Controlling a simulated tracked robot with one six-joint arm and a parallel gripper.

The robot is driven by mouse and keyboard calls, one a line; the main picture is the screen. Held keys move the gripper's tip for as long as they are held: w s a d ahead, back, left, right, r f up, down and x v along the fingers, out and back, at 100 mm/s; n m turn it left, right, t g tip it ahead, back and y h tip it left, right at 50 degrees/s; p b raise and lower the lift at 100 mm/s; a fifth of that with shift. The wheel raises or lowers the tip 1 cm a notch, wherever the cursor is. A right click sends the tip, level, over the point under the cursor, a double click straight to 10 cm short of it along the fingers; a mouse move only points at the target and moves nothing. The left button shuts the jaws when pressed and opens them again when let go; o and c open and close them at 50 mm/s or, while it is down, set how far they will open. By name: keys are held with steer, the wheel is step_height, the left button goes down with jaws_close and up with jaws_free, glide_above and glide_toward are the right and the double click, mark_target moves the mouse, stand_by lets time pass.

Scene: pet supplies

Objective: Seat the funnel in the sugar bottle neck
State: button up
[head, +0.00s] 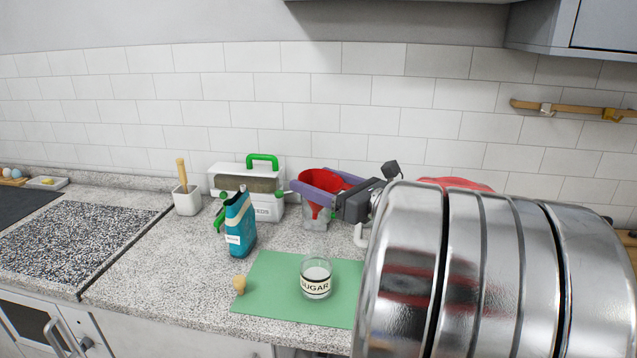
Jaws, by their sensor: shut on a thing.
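The red funnel (316,178) is in my gripper (318,190), whose purple fingers are shut on it. Its wide mouth faces up and its spout points down. In the picture, the funnel is above and behind the sugar bottle, apart from it. The sugar bottle (315,287) is a short clear glass vessel with a SUGAR label and pale contents. It stands upright on a green mat (275,272), with its round opening uncovered. A small tan stopper (240,285) is at the mat's left edge.
A grey container (313,218) stands behind the funnel's spout. A teal bottle (241,238) and a white seed box (267,209) with a green handle stand left of it. A white pot (187,202) is farther left. The right of the counter is largely hidden.

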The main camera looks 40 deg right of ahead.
mark_target(315, 218)
steer(key=shift+f, duration=0.1)
steer(key=shift+n+g+y, duration=0.3)
steer(key=shift+n+g, duration=0.1)
steer(key=shift+g, duration=0.5)
steer(key=shift+w+a+f, duration=0.1)
steer(key=shift+w+f, duration=0.1)
steer(key=shift+f, duration=0.75)
steer(key=shift+w+f, duration=0.15)
steer(key=shift+f, duration=0.8)
steer(key=shift+w+a+f, duration=0.1)
steer(key=shift+w+f, duration=0.1)
steer(key=shift+f, duration=0.75)
steer(key=shift+f, duration=2.05)
steer(key=o, duration=1.2)
steer(key=shift+s, duration=0.15)
steer(key=shift+v, duration=6.8)
steer(key=shift+d, duration=0.1)
